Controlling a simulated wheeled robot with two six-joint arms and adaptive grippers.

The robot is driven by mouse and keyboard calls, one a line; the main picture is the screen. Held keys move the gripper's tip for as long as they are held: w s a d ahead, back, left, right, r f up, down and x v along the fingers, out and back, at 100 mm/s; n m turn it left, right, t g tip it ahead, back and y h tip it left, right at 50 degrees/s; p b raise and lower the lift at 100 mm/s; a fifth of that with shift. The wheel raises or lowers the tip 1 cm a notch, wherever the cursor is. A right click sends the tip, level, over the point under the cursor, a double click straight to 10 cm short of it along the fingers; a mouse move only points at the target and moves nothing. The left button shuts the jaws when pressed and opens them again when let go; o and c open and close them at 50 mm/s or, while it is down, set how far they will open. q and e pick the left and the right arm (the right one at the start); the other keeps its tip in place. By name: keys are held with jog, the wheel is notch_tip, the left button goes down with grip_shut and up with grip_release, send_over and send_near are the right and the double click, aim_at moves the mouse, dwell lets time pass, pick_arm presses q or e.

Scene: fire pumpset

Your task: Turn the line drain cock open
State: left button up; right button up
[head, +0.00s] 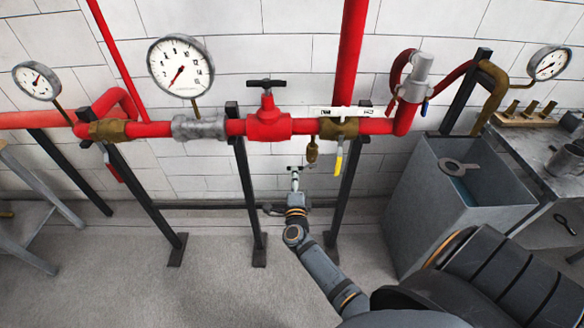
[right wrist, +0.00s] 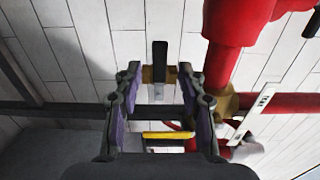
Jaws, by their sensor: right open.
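A small brass cock (head: 312,150) hangs below the red pipe beside the yellow-levered valve; I take it as the line drain cock. In the right wrist view the brass cock (right wrist: 150,74) has a black handle (right wrist: 160,50) standing upright in the picture. My right gripper (head: 295,170) is open, just below and left of the cock in the head view. In the right wrist view the cock shows between the two fingertips, beyond them. I see no contact, and the exact gap is unclear. My left gripper is not in view.
The red pipe (head: 152,129) runs along the tiled wall. It carries a red valve with a black T-handle (head: 266,83) and a yellow lever (head: 339,163) beside the cock. Dark support posts (head: 246,190) flank my right gripper. A grey bin (head: 450,210) stands right.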

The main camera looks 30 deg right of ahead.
aim_at(301, 167)
jog(key=x, duration=0.5)
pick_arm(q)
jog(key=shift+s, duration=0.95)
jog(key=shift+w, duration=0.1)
pick_arm(e)
jog(key=shift+c, duration=0.7)
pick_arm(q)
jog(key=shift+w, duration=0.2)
pick_arm(e)
grip_shut()
